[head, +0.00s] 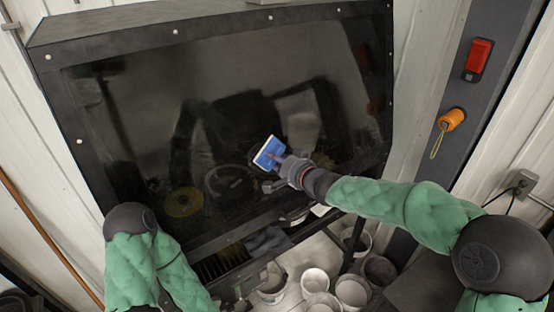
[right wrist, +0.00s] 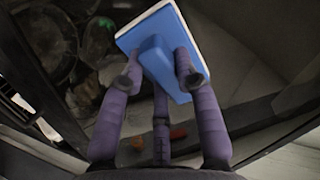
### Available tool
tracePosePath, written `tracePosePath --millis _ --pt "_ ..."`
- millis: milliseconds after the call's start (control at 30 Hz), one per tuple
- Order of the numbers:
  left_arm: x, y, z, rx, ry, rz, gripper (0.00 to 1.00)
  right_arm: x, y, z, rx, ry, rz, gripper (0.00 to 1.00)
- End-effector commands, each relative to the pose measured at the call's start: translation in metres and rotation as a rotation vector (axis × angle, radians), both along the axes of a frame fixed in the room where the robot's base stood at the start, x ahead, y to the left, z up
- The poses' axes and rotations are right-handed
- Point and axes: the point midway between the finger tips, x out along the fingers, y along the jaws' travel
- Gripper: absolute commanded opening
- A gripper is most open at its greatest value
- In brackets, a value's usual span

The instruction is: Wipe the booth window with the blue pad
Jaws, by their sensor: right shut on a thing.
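The booth window (head: 240,90) is a large dark, glossy pane in a black bolted frame, filling the middle of the head view. The blue pad (head: 269,152) has a white edge and a blue handle block on its back. My right gripper (head: 284,165) is shut on that handle, with the pad in front of the window's lower middle. The right wrist view shows the fingers around the blue handle of the pad (right wrist: 152,48). I cannot tell whether the pad touches the glass. My left arm is at lower left; its gripper is not clear at the bottom edge.
Several white buckets (head: 315,281) stand below the window. A red device (head: 478,60) and an orange one (head: 451,119) with a looped cord are on the dark post at right. An outlet (head: 523,183) with a cable is on the right wall.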

Motion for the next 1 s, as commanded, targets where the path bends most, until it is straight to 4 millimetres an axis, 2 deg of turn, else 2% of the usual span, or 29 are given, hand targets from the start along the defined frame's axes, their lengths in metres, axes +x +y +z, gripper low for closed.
tracePosePath --millis 600,1000 --pt "0.0 0.0 0.024 0.0 0.0 0.0 0.4 -0.039 -0.03 0.017 0.001 -0.001 -0.003 0.01" --pt "0.0 0.0 0.024 0.0 0.0 0.0 0.4 -0.042 -0.031 0.016 0.001 -0.002 -0.002 0.01"
